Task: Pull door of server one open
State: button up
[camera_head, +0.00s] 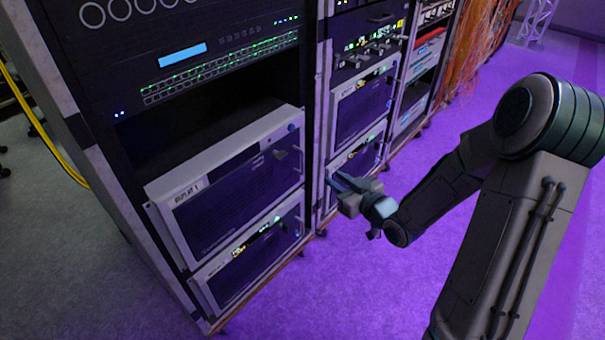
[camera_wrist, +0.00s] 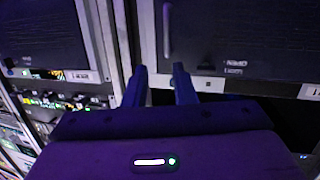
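The server box with a label ending in "1" (camera_head: 235,200) sits in the near rack in the head view. Its front is a dark door in a light frame, with a small handle (camera_head: 281,154) near the door's right edge. My gripper (camera_head: 334,180) is right of this door, apart from the handle. In the wrist view a dark door (camera_wrist: 245,35) with an upright bar handle (camera_wrist: 167,30) fills the upper right. My gripper (camera_wrist: 160,67) is open and empty there, its fingertips below the handle in the picture. The door looks shut.
A similar unit (camera_head: 250,262) sits below it, and a dark empty bay (camera_head: 200,110) lies above. More racks with similar boxes (camera_head: 362,105) stand to the right. Orange cables (camera_head: 485,45) hang beyond. The purple-lit floor (camera_head: 330,290) before the racks is clear.

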jog(key=f+t+y, duration=0.1)
jog(key=b, duration=0.4)
send_over(303, 174)
jog(key=shift+w+r+y, duration=0.1)
jog(key=shift+w+y, duration=0.2)
grip_shut()
